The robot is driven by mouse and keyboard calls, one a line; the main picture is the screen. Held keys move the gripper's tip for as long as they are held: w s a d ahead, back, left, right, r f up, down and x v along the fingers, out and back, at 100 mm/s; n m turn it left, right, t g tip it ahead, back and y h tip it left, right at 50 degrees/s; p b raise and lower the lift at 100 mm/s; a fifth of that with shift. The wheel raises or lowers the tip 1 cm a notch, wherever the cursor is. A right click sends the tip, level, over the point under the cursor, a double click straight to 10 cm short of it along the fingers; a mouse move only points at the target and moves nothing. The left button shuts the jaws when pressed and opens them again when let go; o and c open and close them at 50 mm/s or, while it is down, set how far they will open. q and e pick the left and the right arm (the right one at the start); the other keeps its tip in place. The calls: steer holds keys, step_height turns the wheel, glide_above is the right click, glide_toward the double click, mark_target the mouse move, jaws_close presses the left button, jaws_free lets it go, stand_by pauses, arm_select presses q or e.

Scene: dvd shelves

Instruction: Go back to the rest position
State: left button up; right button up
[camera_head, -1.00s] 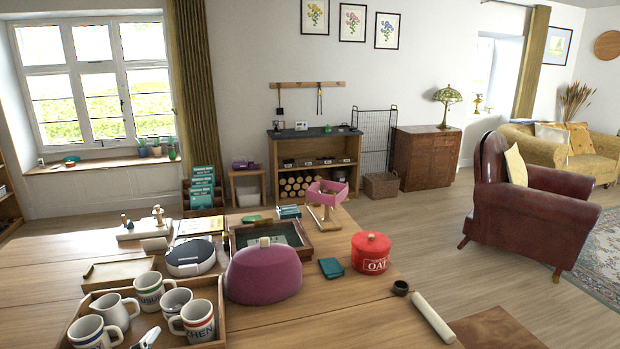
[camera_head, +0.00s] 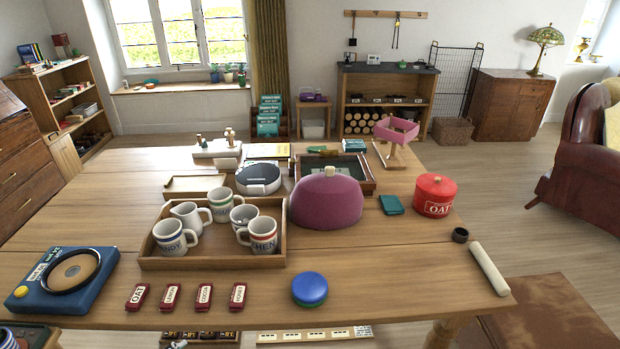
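Neither my left nor my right gripper can be made out in the head view, and no arm shows over the table. The wooden table (camera_head: 400,275) fills the lower middle of the view. On it a wooden tray (camera_head: 215,262) holds several white mugs (camera_head: 220,204). A purple domed cover (camera_head: 325,203) stands right of the tray, and a red oat tin (camera_head: 435,195) stands further right.
A blue turntable-like box (camera_head: 68,281), several small red labelled pieces (camera_head: 205,298) and a blue round lid (camera_head: 310,290) lie along the front edge. A cream rolling pin (camera_head: 489,268) lies at the right edge. Open floor (camera_head: 470,170) lies right of the table.

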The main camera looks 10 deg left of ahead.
arm_select(q)
steer(key=d+f+n+t+h+p, duration=0.1)
steer(key=d+f+n+t+h, duration=0.1)
steer(key=d+f+h, duration=0.3)
steer(key=shift+d+f+n+t, duration=0.35)
steer(key=shift+d+f, duration=1.25)
steer(key=shift+d, duration=1.95)
